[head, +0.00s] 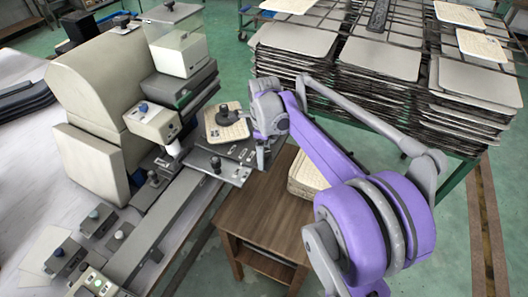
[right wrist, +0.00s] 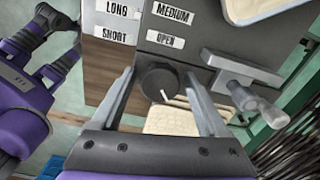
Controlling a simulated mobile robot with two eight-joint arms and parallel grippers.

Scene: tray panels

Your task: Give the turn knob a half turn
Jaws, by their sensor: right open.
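The turn knob (right wrist: 160,82) is dark and round with a white pointer mark, on a grey panel (right wrist: 176,18) labelled LONG, SHORT, MEDIUM and OPEN. The mark is at the knob's lower side in the right wrist view. My right gripper (right wrist: 160,84) is open, with one finger on each side of the knob and a visible gap to both. In the head view my right gripper (head: 262,156) is at the right end of the grey panel (head: 222,161), and the knob cannot be made out there. My left gripper is not seen.
A lever with clear rounded ends (right wrist: 245,93) sticks out right of the knob. A large beige machine (head: 100,105) stands at the left. A wooden stool (head: 265,220) is below my gripper. Stacked tray racks (head: 375,80) fill the back right.

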